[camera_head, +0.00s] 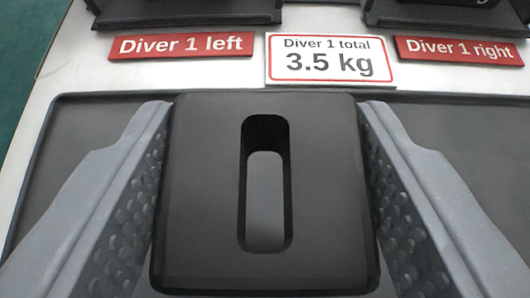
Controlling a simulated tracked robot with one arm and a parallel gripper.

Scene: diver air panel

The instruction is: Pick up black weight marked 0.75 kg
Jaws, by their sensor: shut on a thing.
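A black block-shaped weight (210,200) with a rounded slot through its middle fills the centre of the view. No mark shows on the face turned to me, so I cannot read its mass. My gripper (265,190) is shut on this weight, with one grey dimpled finger against its left side and one against its right side. The weight is over a dark grey tray (75,130). I cannot tell whether its underside touches the tray.
Beyond the tray, a white panel carries a red "Diver 1 left" label (181,46), a white "Diver 1 total 3.5 kg" sign (328,59) and a red "Diver 1 right" label (458,50). Dark holders (185,14) stand behind both red labels, cut off by the top edge.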

